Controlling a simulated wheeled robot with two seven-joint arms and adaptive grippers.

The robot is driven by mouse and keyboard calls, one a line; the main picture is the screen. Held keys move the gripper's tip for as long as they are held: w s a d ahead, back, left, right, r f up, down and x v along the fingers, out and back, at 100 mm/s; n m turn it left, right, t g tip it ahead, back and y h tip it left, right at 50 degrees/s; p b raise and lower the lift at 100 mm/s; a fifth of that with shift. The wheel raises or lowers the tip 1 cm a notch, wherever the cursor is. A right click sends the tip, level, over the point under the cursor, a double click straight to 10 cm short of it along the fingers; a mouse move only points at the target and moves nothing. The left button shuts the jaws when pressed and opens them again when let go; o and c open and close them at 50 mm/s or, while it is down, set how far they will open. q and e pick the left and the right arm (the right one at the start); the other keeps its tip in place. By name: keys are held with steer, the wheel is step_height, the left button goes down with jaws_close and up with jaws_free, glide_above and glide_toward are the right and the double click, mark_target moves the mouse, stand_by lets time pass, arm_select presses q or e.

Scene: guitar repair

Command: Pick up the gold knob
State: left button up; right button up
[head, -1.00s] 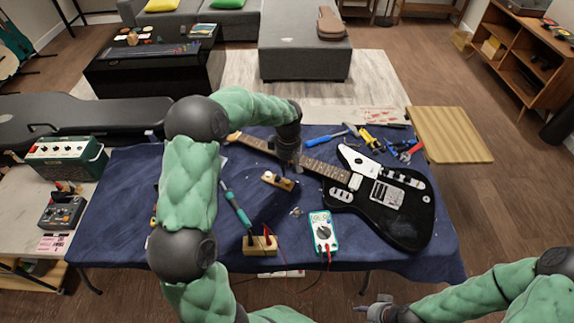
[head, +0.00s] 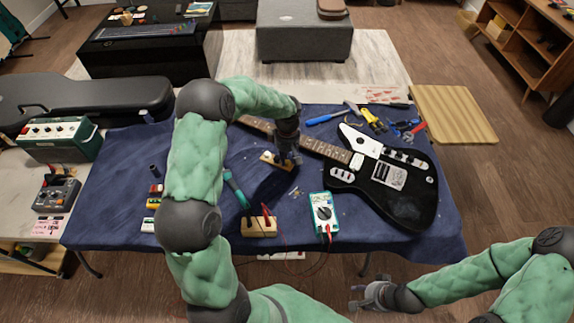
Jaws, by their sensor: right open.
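A small wooden block (head: 271,160) lies on the blue cloth, left of the black guitar's neck. My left gripper (head: 289,161) points down at the block's right end and covers part of it. Its fingers are small and dark here, so I cannot tell whether they are open or shut, or whether they touch anything. I cannot make out a gold knob for certain; small shiny bits (head: 295,192) lie on the cloth just below the block. My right gripper (head: 355,297) is open and empty, beyond the table's front edge.
The black guitar (head: 385,185) lies at the right of the table. A multimeter (head: 323,212), a wooden stand (head: 259,227) with red leads and a teal soldering iron (head: 236,190) are near the front. Pliers and screwdrivers lie behind the guitar. The front right cloth is clear.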

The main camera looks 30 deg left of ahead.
arm_select(q)
steer(key=shift+f, duration=0.85)
steer(key=c, duration=0.4)
steer(key=shift+r, duration=0.1)
steer(key=shift+r, duration=0.45)
step_height(320, 180, up, 2)
steer(key=shift+r+p, duration=0.1)
steer(key=shift+p, duration=0.6)
steer(key=s+r+p, duration=0.1)
steer(key=s+r, duration=0.2)
steer(key=s, duration=0.1)
steer(key=s+r+p, duration=0.1)
steer(key=s+r, duration=0.2)
steer(key=s, duration=0.2)
steer(key=s+r+p, duration=0.1)
steer(key=s+r, duration=0.2)
steer(key=s, duration=0.2)
steer(key=shift+a+r+p, duration=0.1)
steer(key=shift+r+p, duration=0.3)
